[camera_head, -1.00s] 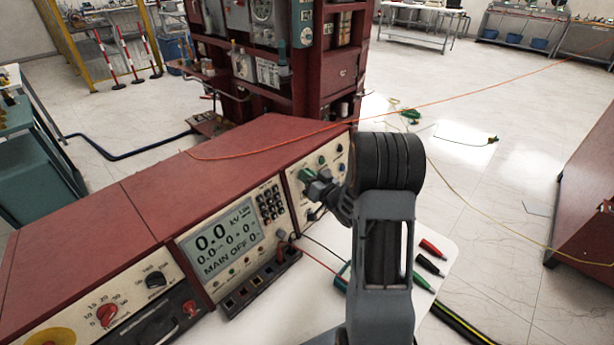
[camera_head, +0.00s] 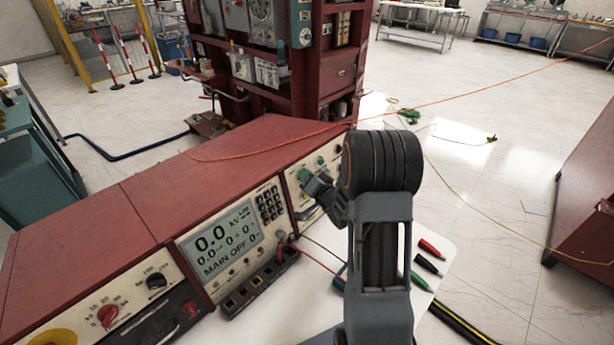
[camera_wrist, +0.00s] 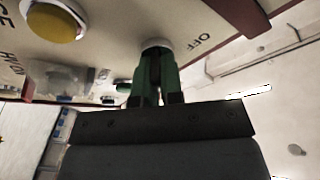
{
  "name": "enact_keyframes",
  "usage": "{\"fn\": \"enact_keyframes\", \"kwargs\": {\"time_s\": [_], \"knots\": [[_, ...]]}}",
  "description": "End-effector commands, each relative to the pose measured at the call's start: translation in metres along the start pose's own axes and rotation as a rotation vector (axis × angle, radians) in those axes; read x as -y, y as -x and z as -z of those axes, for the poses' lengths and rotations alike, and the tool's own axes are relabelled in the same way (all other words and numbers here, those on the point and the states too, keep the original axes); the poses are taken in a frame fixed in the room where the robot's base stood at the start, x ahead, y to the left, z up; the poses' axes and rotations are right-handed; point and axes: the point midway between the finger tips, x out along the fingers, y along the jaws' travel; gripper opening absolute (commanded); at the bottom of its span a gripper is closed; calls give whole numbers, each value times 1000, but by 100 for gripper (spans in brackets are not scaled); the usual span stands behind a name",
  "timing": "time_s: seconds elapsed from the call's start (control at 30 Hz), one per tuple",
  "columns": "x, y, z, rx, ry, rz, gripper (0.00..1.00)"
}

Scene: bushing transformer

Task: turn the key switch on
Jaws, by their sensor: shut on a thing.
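The key switch (camera_wrist: 156,45) shows in the wrist view as a pale round collar on the cream panel, with the word OFF printed to its right. My gripper (camera_wrist: 157,88) has its two green fingers close together at the collar, shut on the key, which they mostly hide. In the head view my gripper (camera_head: 306,176) reaches the right-hand panel of the red console (camera_head: 230,150). My wrist covers part of that panel there, and the key cannot be made out. Which way the key points is hidden.
A yellow round button (camera_wrist: 52,22) sits left of the key switch in the wrist view. The console display (camera_head: 222,243) reads 0.0 kV and MAIN OFF. Red, black and green probes (camera_head: 428,263) lie on the white surface beside my arm.

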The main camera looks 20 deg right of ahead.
Motion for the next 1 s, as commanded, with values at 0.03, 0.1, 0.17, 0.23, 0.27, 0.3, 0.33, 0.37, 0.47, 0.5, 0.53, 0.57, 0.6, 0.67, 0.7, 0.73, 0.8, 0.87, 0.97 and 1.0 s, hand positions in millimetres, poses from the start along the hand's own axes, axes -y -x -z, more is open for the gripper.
{"fn": "enact_keyframes", "kwargs": {"time_s": [0.03,0.1,0.17,0.23,0.27,0.3,0.33,0.37,0.47,0.5,0.53,0.57,0.6,0.67,0.7,0.73,0.8,0.87,0.97,1.0], "knots": [[0,0,1,-3,-3,0,0],[0,0,1,-3,-4,0,0],[0,0,1,-3,-4,0,0],[0,0,1,-3,-4,0,0],[0,0,1,-3,-4,0,0],[0,0,1,-3,-4,0,0],[0,0,1,-3,-4,0,0],[0,0,1,-3,-4,0,0],[0,0,1,-3,-3,0,17],[0,0,1,-2,-3,0,21],[0,0,1,-2,-3,0,24],[0,0,1,-2,-3,0,27],[0,0,1,-1,-3,0,30],[0,0,0,-1,-3,0,33],[0,0,0,-1,-3,0,33],[0,0,0,-1,-3,0,33],[0,0,0,0,-3,0,33],[0,0,0,0,-2,0,33],[0,4,0,-1,-2,0,33],[0,8,0,-1,-2,0,33]]}}
